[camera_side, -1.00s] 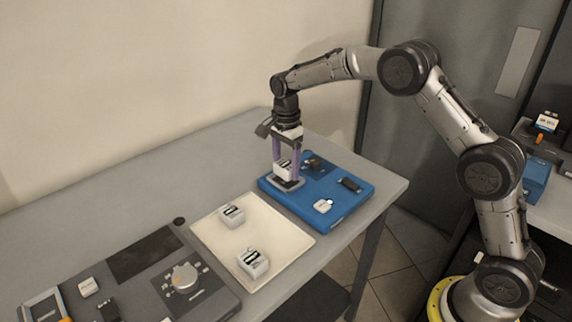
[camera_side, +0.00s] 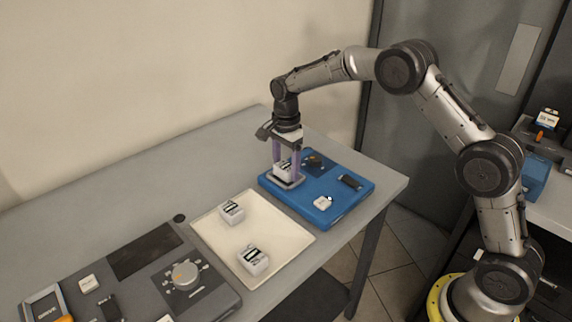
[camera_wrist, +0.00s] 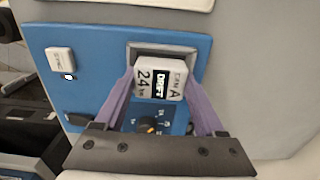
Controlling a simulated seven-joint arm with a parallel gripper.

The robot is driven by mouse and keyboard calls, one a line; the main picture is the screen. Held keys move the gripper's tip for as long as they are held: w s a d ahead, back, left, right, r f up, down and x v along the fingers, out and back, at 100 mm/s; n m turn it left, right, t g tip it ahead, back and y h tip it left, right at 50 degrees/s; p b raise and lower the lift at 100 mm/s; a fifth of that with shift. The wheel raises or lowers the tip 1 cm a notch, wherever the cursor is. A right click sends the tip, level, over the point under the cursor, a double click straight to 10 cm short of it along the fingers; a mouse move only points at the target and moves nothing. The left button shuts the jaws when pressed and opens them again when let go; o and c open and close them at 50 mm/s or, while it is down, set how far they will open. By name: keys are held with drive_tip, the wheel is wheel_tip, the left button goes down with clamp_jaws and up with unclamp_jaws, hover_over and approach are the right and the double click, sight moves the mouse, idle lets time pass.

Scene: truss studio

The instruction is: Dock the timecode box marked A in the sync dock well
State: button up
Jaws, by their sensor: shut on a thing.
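The timecode box marked A (camera_wrist: 160,79) is a small white box with a black label reading "DRIFT", "24" and "CAN A" in the wrist view. My gripper (camera_side: 286,168) is shut on it, with a purple finger on either side; the gripper also shows in the wrist view (camera_wrist: 158,92). The sync dock is a blue panel (camera_side: 325,212). Its grey-rimmed well (camera_wrist: 150,48) is right at the box, which sits at or just above it. In the side view the box (camera_side: 283,171) is over the well (camera_side: 289,184). Whether it is seated I cannot tell.
The dock also carries a white button block (camera_side: 322,203), a black part (camera_side: 350,182) and an orange-marked knob (camera_wrist: 147,125). A cream tray (camera_side: 268,222) beside it holds two similar white boxes (camera_side: 232,212). A dark control panel (camera_side: 190,280) lies at front left. The back of the table is clear.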

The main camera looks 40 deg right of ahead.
sight(286, 166)
drive_tip(key=o, duration=1.1)
drive_tip(key=shift+o, duration=0.2)
wheel_tip(286, 166, up, 11)
idle(0.4)
